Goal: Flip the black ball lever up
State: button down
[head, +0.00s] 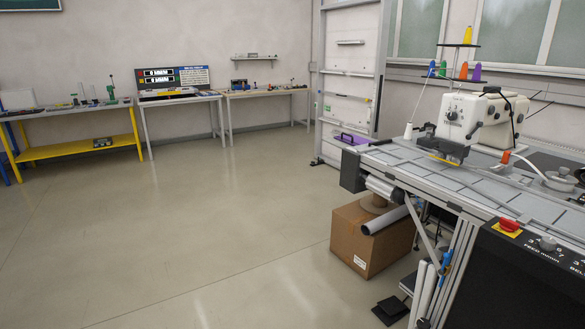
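I cannot make out a black ball lever for certain in the head view. A white sewing machine (468,116) stands on the grey worktable (405,165) at the right. Thin dark rods (541,100) stick out behind the machine, too small to tell whether one ends in a ball. A dark shape at the right edge beside a round white-grey fitting (558,180) is cut off. My gripper is not in view.
A control panel (540,245) with a red switch (509,225) fronts the worktable. A cardboard box (365,240) and black pedal (390,310) are below. Benches (75,112) line the far wall. The floor (200,230) at left and centre is clear.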

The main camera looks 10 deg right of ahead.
aim_at(469, 136)
jog(key=i+l+z, duration=0.1)
jog(key=i+z, duration=0.65)
jog(key=i+j+z, duration=0.15)
jog(key=i+z, duration=0.25)
jog(key=i+j+z, duration=0.25)
jog(key=z, duration=0.15)
jog(key=i+j+z, duration=0.25)
jog(key=i, duration=0.15)
